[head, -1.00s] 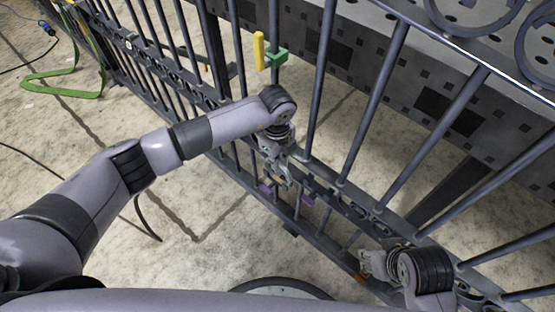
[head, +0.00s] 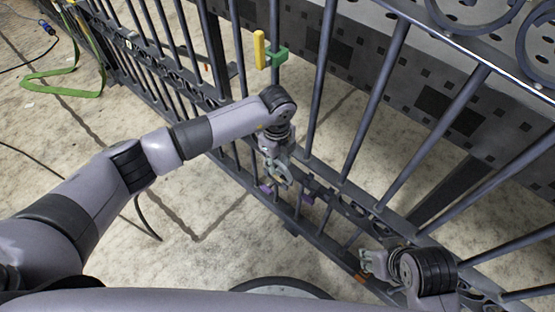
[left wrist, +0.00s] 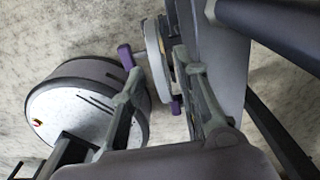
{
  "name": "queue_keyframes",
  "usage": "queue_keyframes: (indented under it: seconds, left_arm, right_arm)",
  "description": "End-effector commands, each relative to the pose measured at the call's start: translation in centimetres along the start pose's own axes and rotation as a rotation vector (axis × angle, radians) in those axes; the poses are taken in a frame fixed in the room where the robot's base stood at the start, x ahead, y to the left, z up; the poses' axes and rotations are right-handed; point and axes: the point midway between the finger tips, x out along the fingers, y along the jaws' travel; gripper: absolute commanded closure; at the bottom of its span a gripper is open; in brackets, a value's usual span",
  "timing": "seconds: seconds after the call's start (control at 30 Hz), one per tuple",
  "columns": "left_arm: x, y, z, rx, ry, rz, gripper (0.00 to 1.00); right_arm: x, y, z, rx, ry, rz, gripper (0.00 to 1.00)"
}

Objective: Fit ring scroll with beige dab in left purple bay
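The ring scroll (left wrist: 157,60) is a pale grey ring, seen nearly edge-on in the left wrist view. It also shows in the head view (head: 283,177) at the gate's lower rails. My left gripper (left wrist: 160,65) has one finger on each side of it; whether both pads touch it is unclear. Purple marks (left wrist: 125,56) and (left wrist: 176,105) show beside the ring; in the head view they flank the gripper, left (head: 266,188) and right (head: 308,197). The beige dab cannot be made out clearly. My right gripper (head: 369,263) is beside the lower rail, its opening unclear.
The dark gate (head: 350,125) has several upright bars behind my left gripper. A green block (head: 276,57) with a yellow handle (head: 259,49) is on it higher up. An orange mark (head: 362,280) is near my right gripper. A green strap (head: 60,93) lies far left.

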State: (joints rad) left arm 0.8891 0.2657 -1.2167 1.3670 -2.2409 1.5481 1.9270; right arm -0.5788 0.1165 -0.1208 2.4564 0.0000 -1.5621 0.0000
Motion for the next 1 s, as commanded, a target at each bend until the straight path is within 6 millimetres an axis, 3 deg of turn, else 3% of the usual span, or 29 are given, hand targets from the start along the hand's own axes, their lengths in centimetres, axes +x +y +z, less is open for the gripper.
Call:
queue_keyframes:
  seconds: [0.27, 0.7, 1.0]
  left_arm:
    - [-0.9, -0.2, 0.0, 0.001, 0.000, -0.008, 0.68]
    - [-9.5, -0.1, 0.0, 0.002, -0.001, -0.006, 0.68]
    - [-12.0, 0.0, 0.0, -0.001, 0.000, -0.003, 0.68]
  right_arm:
    - [0.0, 0.2, -0.1, -0.004, 0.003, 0.004, 0.66]
    - [0.0, 0.1, -0.1, -0.003, 0.001, 0.002, 0.66]
    - [0.0, 0.1, -0.1, -0.003, 0.001, 0.002, 0.66]
